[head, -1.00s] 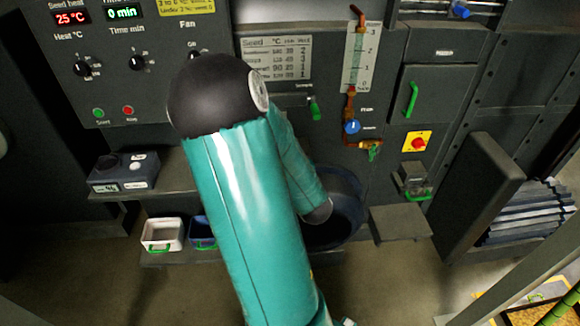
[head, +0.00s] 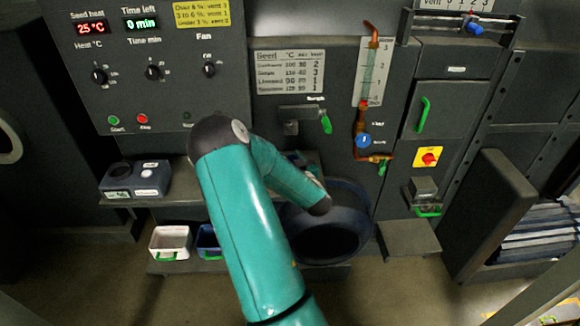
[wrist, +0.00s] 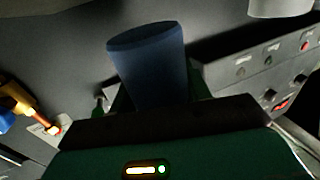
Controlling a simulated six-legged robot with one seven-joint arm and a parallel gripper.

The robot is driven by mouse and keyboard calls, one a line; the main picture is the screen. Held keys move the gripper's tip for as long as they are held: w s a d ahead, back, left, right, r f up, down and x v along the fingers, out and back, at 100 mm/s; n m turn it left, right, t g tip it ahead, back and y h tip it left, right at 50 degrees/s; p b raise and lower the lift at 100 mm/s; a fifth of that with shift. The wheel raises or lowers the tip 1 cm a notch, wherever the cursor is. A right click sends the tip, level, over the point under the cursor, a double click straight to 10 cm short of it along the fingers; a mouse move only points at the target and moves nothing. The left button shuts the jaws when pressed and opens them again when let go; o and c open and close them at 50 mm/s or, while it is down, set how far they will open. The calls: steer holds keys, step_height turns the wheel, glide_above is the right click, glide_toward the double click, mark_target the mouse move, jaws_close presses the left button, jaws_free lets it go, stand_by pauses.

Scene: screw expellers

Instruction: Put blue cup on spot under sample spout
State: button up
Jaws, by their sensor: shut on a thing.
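The blue cup (wrist: 150,62) fills the upper middle of the wrist view, held in my gripper (wrist: 158,98). The gripper's dark fingers are shut on either side of it. In the head view my teal arm hides the gripper, and I cannot make out the cup there. The sample spout (head: 298,115) projects from the dark panel in the head view, with a green handle (head: 326,124) at its right. The spot under it is mostly hidden behind my arm.
A dark round tub (head: 345,240) stands below, behind my forearm. A white bin (head: 170,243) and a blue bin (head: 208,243) sit on a low shelf at left. A grey box device (head: 135,179) stands above them. Copper piping with a blue valve (head: 363,141) is right of the spout.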

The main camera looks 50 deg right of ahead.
steer(key=shift+w+d+f, duration=0.1)
steer(key=shift+d+f, duration=0.1)
steer(key=shift+f, duration=0.1)
steer(key=shift+w+d+f, duration=0.1)
steer(key=shift+f, duration=1.5)
steer(key=shift+f, duration=0.2)
steer(key=o, duration=1)
steer(key=shift+c, duration=0.2)
steer(key=shift+r, duration=0.2)
steer(key=v, duration=1.2)
